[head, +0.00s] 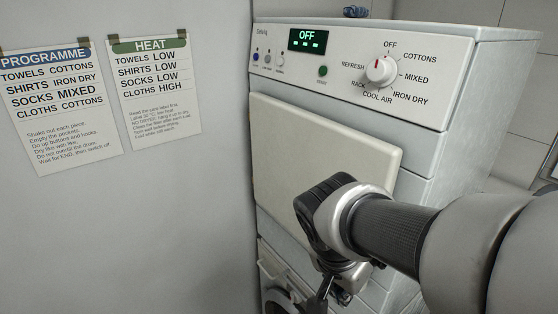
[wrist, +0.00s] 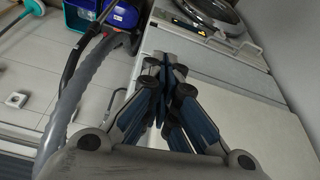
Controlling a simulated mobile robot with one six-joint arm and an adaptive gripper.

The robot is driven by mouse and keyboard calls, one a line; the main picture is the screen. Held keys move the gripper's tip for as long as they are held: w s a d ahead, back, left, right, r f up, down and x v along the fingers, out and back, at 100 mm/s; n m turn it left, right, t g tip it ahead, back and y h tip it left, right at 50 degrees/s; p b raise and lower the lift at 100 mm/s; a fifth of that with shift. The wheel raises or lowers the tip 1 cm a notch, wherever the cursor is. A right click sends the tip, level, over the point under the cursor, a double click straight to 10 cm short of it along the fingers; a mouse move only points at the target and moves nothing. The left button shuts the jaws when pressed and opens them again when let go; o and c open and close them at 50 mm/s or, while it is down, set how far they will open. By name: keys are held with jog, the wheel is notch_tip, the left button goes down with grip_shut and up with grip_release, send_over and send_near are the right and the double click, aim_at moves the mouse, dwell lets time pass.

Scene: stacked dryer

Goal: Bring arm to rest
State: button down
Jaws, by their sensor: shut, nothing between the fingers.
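My gripper (wrist: 172,72) is shut and empty in the wrist view, its fingertips together in front of the pale machine front. In the head view my arm reaches in from the right, and the wrist hangs in front of the dryer's cream door (head: 300,150). The gripper points downward there, partly cut off by the bottom edge. The dryer (head: 460,60) has a dial (head: 381,72) with its mark pointing up toward OFF. Its display (head: 307,40) reads OFF. The cream door looks closed.
A second machine with a round door (head: 280,300) stands below the dryer; its round door also shows in the wrist view (wrist: 212,14). Two paper charts (head: 62,105) hang on the grey wall at left. A blue vacuum cleaner (wrist: 88,20) with a grey hose stands on the tiled floor.

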jog(key=s+f+n+t+y+b, duration=0.2)
jog(key=s+f+n+b, duration=0.3)
jog(key=s, duration=0.7)
jog(key=n+b, duration=0.2)
jog(key=n, duration=0.2)
jog(key=shift+s+f+n+y, duration=0.25)
jog(key=shift+f+n+y, duration=0.05)
jog(key=shift+f+y, duration=0.1)
dwell(0.8)
